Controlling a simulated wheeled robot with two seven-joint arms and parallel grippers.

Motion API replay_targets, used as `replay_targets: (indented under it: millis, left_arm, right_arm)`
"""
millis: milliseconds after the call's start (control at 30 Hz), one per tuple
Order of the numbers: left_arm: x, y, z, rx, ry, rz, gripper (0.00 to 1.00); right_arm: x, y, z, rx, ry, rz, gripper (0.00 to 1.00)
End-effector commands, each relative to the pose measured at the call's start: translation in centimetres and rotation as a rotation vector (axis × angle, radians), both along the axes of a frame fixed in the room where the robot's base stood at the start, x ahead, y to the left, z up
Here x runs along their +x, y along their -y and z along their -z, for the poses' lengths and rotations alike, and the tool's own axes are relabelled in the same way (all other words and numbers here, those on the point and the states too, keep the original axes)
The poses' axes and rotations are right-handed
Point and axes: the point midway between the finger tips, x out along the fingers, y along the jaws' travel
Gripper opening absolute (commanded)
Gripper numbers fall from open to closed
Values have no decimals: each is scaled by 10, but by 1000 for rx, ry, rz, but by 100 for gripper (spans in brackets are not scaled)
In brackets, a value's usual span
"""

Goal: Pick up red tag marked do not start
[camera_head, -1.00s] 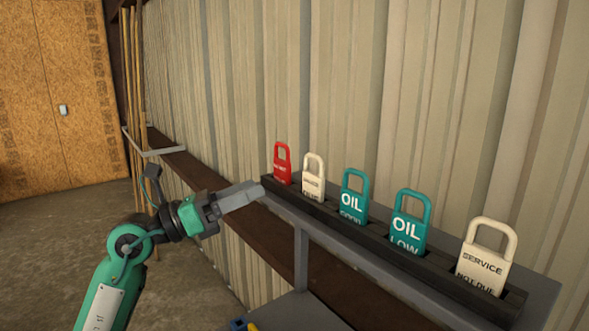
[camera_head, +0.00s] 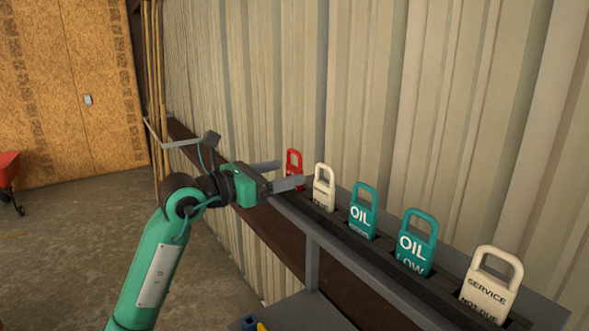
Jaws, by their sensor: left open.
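The red tag (camera_head: 294,162) stands upright in the far left end of a dark slotted rack (camera_head: 334,218) on a shelf along the wall. Its looped top shows, while its lower part is largely hidden behind my gripper. My left gripper (camera_head: 286,174) is open, with its two grey fingers apart and pointing right toward the red tag. The fingertips are close to the tag; I cannot tell whether they touch it. My right gripper is not in view.
A cream tag (camera_head: 324,188), a teal OIL tag (camera_head: 362,212), a teal OIL LOW tag (camera_head: 416,243) and a cream SERVICE NOT DUE tag (camera_head: 489,287) stand in the same rack. The corrugated wall (camera_head: 400,100) rises close behind. Open floor (camera_head: 70,240) lies left.

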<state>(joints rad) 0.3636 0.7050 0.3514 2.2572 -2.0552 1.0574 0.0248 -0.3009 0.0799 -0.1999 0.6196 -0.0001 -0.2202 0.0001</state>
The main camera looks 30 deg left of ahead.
Motion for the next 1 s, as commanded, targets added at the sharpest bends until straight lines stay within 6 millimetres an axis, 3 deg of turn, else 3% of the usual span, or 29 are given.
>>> replay_targets:
  millis: [167,500,867,1000]
  left_arm:
    - [8,3,-2,-1,-1,0,73]
    - [44,17,-8,-3,-1,1,73]
    - [52,20,-4,0,0,0,73]
    - [52,20,-4,0,0,0,45]
  right_arm:
    - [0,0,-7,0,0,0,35]
    - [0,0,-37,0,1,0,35]
    - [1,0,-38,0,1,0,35]
    - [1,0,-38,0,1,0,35]
